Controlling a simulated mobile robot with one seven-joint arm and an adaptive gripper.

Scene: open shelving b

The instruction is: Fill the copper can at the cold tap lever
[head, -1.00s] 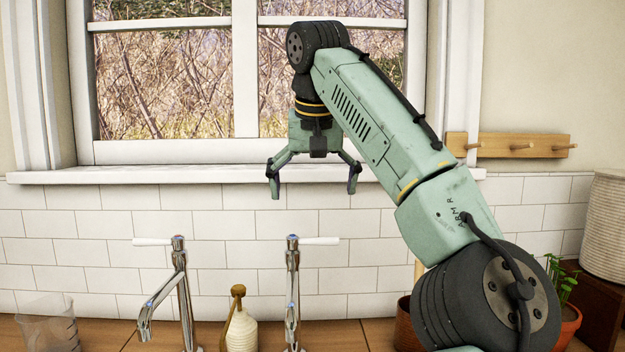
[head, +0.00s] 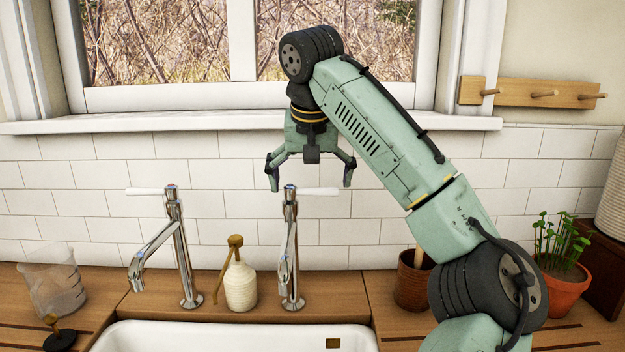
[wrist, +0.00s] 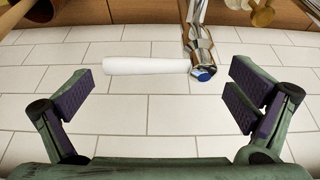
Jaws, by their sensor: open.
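The right tap (head: 290,245) is chrome, with a white lever (head: 318,191) pointing right. In the wrist view its blue-marked cap (wrist: 203,74) and white lever (wrist: 145,66) lie between my spread fingers, beyond the fingertips. The left tap (head: 180,245) has a white lever (head: 145,191) pointing left; I cannot tell its cap's colour for sure. My gripper (head: 310,178) points down, open and empty, and its fingertips overlap the height of the right lever in the head view. No contact shows. No copper can is visible in either view.
A white sink (head: 240,338) lies below the taps. A cream bottle (head: 240,286) with a wooden top stands between them. A clear beaker (head: 55,285) is at left. A brown pot (head: 413,280) and a potted plant (head: 562,285) stand at right. The tiled wall and windowsill (head: 220,122) are behind.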

